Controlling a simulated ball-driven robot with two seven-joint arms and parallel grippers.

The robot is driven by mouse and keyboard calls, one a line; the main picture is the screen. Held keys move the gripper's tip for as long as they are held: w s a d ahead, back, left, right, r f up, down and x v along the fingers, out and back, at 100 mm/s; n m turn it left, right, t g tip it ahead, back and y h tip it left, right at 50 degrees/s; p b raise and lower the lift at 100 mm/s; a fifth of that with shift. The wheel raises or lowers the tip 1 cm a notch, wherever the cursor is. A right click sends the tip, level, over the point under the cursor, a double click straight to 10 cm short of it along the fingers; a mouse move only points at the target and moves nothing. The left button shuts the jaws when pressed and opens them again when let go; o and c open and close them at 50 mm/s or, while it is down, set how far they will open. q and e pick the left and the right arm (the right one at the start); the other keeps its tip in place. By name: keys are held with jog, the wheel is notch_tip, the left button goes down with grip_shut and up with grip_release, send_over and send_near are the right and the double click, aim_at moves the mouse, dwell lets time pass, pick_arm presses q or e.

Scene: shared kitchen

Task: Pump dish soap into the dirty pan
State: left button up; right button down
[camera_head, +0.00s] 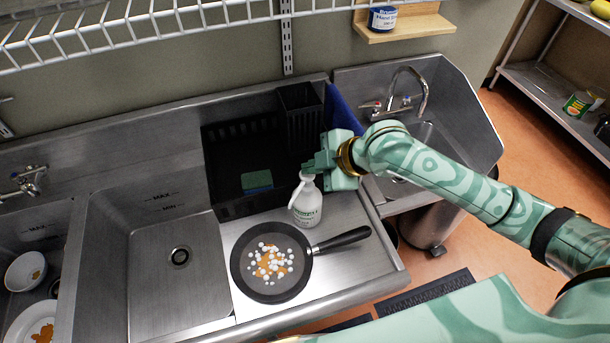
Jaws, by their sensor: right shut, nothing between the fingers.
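The dirty pan (271,292) is dark and lies on the steel counter, its black handle pointing right. Orange residue and several white blobs cover the middle of its inside. The white soap bottle (306,207) stands upright on the counter just behind the pan, its pump head at the top. My right gripper (309,167) is shut and empty at the pump head, fingers pointing left. I cannot tell if it touches the pump. My left gripper is not in view.
A black drying rack (222,179) with a green sponge (257,180) stands behind the pan. A steel sink basin (150,285) lies left, and dirty dishes (25,271) sit at the far left. A handwash sink (436,140) is behind my right arm. A wire shelf (140,32) hangs above.

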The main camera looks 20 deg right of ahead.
aim_at(312, 176)
jog(key=shift+f, duration=0.15)
dwell(0.4)
jog(key=shift+f, duration=0.4)
dwell(0.5)
jog(key=shift+r+p, duration=0.55)
jog(key=shift+p, duration=0.45)
notch_tip(312, 176, up, 6)
jog(key=p, duration=0.7)
jog(key=shift+r, duration=0.15)
